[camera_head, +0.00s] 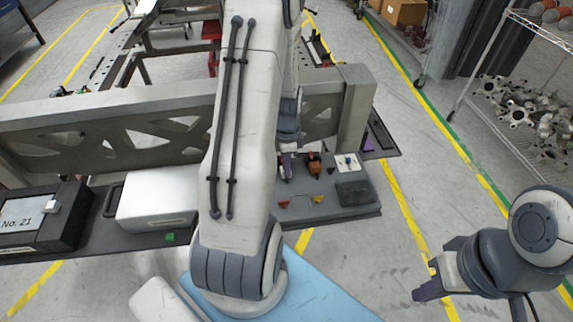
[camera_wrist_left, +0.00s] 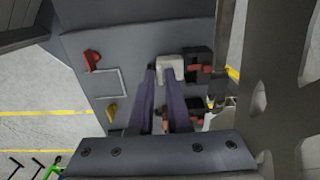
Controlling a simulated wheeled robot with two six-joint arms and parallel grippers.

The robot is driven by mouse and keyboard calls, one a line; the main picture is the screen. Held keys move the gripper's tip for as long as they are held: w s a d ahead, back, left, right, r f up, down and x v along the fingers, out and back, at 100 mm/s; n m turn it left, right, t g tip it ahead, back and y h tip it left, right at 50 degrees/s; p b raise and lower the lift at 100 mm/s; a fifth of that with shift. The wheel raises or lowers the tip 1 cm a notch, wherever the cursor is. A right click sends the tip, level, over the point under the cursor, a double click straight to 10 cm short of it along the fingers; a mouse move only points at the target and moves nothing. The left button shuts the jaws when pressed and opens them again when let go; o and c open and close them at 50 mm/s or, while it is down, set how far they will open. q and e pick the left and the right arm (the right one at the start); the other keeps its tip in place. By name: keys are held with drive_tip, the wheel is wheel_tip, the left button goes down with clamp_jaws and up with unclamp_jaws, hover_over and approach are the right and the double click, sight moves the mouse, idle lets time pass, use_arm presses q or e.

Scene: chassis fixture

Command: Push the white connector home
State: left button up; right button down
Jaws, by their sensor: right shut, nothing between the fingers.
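The white connector (camera_wrist_left: 170,68) is a small pale block at the fingertips of my left gripper (camera_wrist_left: 164,78) in the left wrist view. It lies beside a black block (camera_wrist_left: 199,62) with a red part. The two purple fingers are apart with a gap between them; the right fingertip overlaps the connector's near edge. I cannot tell whether they touch it or how deep it sits. In the head view my left gripper (camera_head: 287,170) is mostly hidden by my arm, above the dark board (camera_head: 300,211). My right gripper (camera_head: 422,293) is shut and empty over the floor at lower right.
The board carries a red piece (camera_head: 283,204), a yellow piece (camera_head: 318,199), an orange-brown item (camera_head: 314,168) and a dark box (camera_head: 354,193). A metal chassis beam (camera_head: 120,130) runs behind. A white box (camera_head: 160,197) stands left. Floor between board and my right gripper is clear.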

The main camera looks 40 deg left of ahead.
use_arm(q)
drive_tip(key=shift+w+a, duration=0.5)
drive_tip(key=shift+a, duration=0.05)
clamp_jaws()
drive_tip(key=o, duration=0.7)
unclamp_jaws()
drive_tip(key=shift+c, duration=0.2)
drive_tip(key=shift+w, duration=0.1)
drive_tip(key=shift+r, duration=0.15)
drive_tip(key=shift+r+p, duration=0.55)
drive_tip(key=shift+p, duration=0.15)
wheel_tip(320, 180, up, 5)
drive_tip(key=p, duration=0.4)
drive_tip(key=shift+f, duration=0.1)
drive_tip(key=shift+f, duration=0.1)
